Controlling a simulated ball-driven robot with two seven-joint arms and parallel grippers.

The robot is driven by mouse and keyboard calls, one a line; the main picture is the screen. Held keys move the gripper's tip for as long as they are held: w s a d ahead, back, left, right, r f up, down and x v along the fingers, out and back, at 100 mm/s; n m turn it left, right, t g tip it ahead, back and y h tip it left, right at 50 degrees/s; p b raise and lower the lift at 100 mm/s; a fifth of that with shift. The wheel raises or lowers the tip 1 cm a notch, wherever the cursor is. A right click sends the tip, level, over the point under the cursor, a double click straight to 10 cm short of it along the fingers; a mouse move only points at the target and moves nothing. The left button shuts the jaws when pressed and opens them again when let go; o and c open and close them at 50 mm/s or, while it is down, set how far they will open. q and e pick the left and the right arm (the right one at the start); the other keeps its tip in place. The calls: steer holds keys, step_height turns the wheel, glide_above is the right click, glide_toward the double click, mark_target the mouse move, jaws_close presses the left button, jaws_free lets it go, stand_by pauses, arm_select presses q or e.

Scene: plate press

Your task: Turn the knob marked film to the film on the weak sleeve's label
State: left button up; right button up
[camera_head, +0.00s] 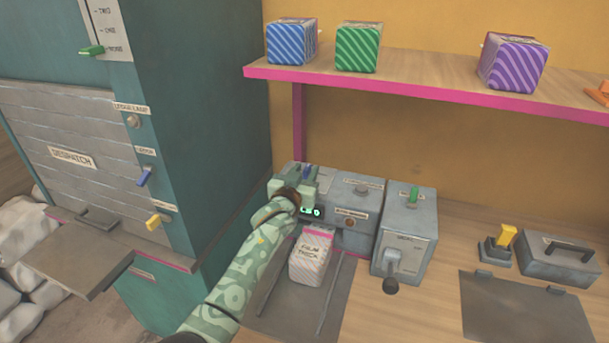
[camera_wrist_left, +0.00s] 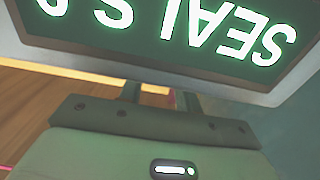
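A pale sleeve (camera_head: 309,262) with a pink top band stands on a dark mat in front of the grey sealing machine (camera_head: 377,207). Its label reads "FILM THICK". I cannot tell whether that part is the film knob; no film marking is readable there. In the left wrist view, the two fingers (camera_wrist_left: 158,93) stand apart, their tips hidden behind a display panel (camera_wrist_left: 235,35) reading "SEALS" upside down. Whether they grip anything is hidden. My right gripper is out of view.
A lever box (camera_head: 406,232) with a green switch stands right of the machine. A shelf (camera_head: 420,75) above carries blue, green and purple striped boxes. A teal cabinet (camera_head: 200,90) stands close on the left. A yellow-handled switch (camera_head: 502,242) and grey case (camera_head: 556,262) are at right.

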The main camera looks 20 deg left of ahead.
arm_select(q)
steer(key=shift+c, duration=0.3)
jaws_close()
steer(key=shift+r, duration=0.1)
